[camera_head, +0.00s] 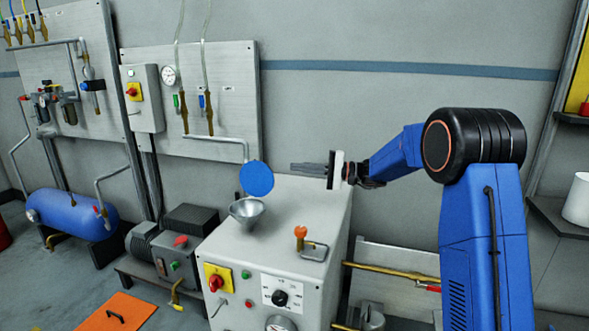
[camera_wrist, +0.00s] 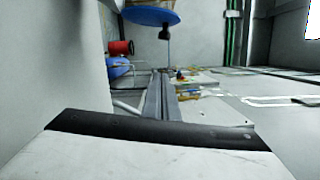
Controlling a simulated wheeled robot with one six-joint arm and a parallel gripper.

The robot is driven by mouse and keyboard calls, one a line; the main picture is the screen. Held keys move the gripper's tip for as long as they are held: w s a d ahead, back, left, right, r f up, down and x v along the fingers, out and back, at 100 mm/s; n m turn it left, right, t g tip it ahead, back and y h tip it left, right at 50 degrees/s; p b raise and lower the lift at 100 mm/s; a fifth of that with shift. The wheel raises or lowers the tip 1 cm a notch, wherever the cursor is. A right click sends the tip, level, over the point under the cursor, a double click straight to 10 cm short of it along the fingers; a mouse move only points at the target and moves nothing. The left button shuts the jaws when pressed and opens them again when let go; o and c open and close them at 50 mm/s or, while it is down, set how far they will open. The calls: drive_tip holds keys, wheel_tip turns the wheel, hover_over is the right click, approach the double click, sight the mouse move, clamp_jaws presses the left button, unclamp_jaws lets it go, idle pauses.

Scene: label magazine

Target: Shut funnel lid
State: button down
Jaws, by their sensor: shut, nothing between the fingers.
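The funnel (camera_head: 246,211) is a grey metal cone on top of the white machine cabinet, near its left side. Its round blue lid (camera_head: 257,178) stands up above the funnel's back rim, so the funnel mouth is uncovered. My gripper (camera_head: 292,167) is shut and empty. Its fingers point left, to the right of the lid and apart from it, above the cabinet top. In the wrist view the blue lid (camera_wrist: 152,16) shows at the top, beyond my shut fingers (camera_wrist: 163,78). The funnel itself cannot be made out there.
The white cabinet (camera_head: 318,210) carries an orange-knobbed lever (camera_head: 300,235) and a metal handle (camera_head: 314,251) on its top. A wall panel (camera_head: 228,130) with pipes and a gauge stands behind on the left. The air above the cabinet top between gripper and lid is free.

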sight(259, 178)
drive_tip(key=s+a+r, duration=0.1)
drive_tip(key=s+a, duration=0.1)
drive_tip(key=a, duration=0.7)
drive_tip(key=shift+s, duration=0.25)
drive_tip(key=shift+r, duration=0.1)
